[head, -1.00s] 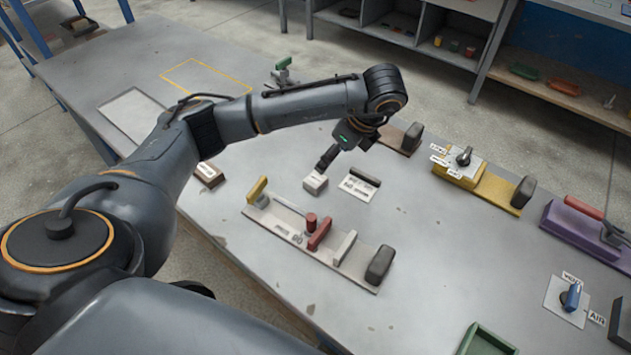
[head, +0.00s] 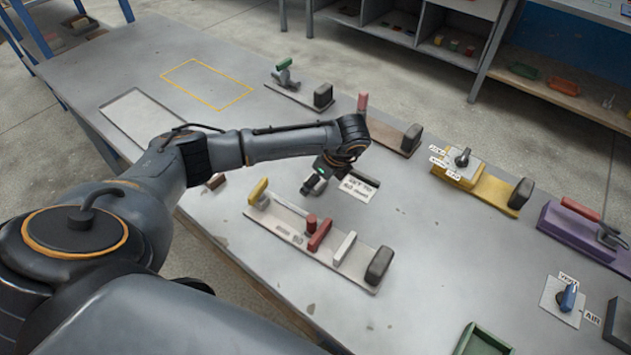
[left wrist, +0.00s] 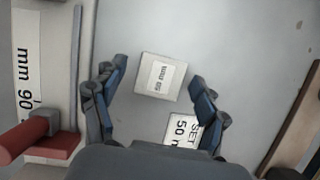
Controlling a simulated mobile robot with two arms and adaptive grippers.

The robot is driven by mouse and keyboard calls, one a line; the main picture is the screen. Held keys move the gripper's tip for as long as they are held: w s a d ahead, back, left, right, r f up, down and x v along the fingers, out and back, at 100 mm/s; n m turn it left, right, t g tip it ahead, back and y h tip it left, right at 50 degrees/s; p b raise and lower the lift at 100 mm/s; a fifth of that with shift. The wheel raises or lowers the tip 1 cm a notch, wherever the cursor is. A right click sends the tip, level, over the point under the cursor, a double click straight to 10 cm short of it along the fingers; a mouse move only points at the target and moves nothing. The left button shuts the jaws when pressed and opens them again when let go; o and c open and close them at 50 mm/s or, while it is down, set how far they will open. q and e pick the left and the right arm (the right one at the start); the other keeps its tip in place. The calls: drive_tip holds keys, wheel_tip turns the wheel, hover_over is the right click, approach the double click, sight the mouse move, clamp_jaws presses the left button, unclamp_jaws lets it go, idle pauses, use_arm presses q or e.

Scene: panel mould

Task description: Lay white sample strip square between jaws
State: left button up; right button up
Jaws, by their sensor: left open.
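My left gripper (head: 309,187) points down at the table behind the grey clamp fixture (head: 290,237). In the left wrist view its fingers (left wrist: 159,72) are open, with a small pale labelled block (left wrist: 160,77) between them; touch cannot be told. The arm hides this block in the head view. The fixture carries a yellow handle (head: 258,191), a red handle (head: 320,235), a white upright piece (head: 344,248) and a dark end block (head: 379,265). I cannot tell which piece is the sample strip; a pale flat panel (head: 133,118) lies at the left. My right gripper is not in view.
A "SET TO 50 mm" card (head: 357,188) lies right of the gripper. Brown (head: 395,135), yellow (head: 495,190) and purple (head: 585,238) fixtures line the far side. A green tray (head: 485,342) is at the front.

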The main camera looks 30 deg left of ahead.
use_arm(q)
drive_tip(key=c, duration=1.4)
drive_tip(key=shift+o, duration=0.2)
drive_tip(key=shift+r, duration=0.15)
